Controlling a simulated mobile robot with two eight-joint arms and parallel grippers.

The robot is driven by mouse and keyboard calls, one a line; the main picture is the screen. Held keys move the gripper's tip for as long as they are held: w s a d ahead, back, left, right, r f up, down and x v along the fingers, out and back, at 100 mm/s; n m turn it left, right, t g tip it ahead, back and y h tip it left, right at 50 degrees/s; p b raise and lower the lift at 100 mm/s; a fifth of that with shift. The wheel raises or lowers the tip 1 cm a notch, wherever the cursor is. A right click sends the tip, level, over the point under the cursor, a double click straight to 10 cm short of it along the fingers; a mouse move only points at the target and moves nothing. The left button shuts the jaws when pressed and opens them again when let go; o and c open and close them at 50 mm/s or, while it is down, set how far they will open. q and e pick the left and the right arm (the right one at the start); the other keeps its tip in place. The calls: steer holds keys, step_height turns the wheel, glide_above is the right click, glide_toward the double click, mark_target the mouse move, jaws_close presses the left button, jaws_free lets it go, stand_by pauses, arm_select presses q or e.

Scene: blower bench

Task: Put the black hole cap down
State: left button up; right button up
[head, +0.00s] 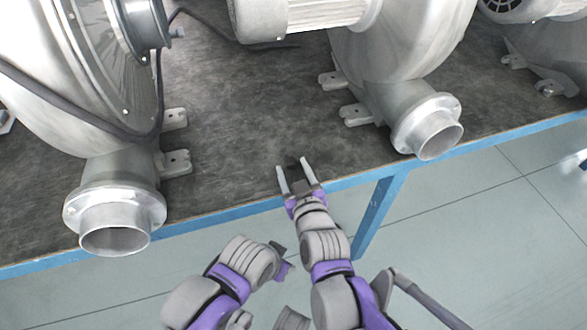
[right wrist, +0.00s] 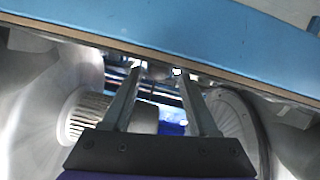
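My right gripper (head: 294,167) reaches over the front edge of the bench between two blowers. Its two pale fingers stand apart, open, and they also show spread in the right wrist view (right wrist: 162,75). A small dark patch shows between the fingers in the head view. I cannot tell whether it is the black hole cap or the dark bench top. No cap is clearly visible in either view. My left gripper (head: 281,262) is in front of the bench, below and left of the right one. It is seen small and partly hidden, so its opening cannot be told.
The dark bench top (head: 245,110) has a blue frame (head: 375,212). A blower outlet (head: 115,218) overhangs the edge at left, another outlet (head: 428,126) at right. Metal feet (head: 174,162) and a black cable (head: 215,27) are on the bench. The middle is clear.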

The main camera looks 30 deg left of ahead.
steer(key=shift+s+d+r+p, duration=0.1)
steer(key=shift+r+p, duration=0.2)
steer(key=shift+r, duration=0.2)
steer(key=v, duration=1.1)
steer(key=shift+s+d, duration=0.25)
steer(key=shift+s, duration=0.05)
steer(key=w+d+f+m+h, duration=0.2)
steer(key=d+f+m+h, duration=0.15)
steer(key=d+f, duration=0.45)
steer(key=s+d+f+m+g+h, duration=0.2)
steer(key=s+d, duration=0.1)
steer(key=d, duration=0.5)
steer(key=s+d+f+m+g+h, duration=0.2)
steer(key=s+d+f+m+h, duration=0.1)
steer(key=d, duration=0.6)
steer(key=s+d+f+m+g+h, duration=0.2)
steer(key=s+d, duration=0.2)
steer(key=d, duration=0.4)
steer(key=shift+d+f+m, duration=0.2)
steer(key=shift+f+m, duration=0.05)
steer(key=shift+m, duration=0.1)
steer(key=shift+h, duration=0.25)
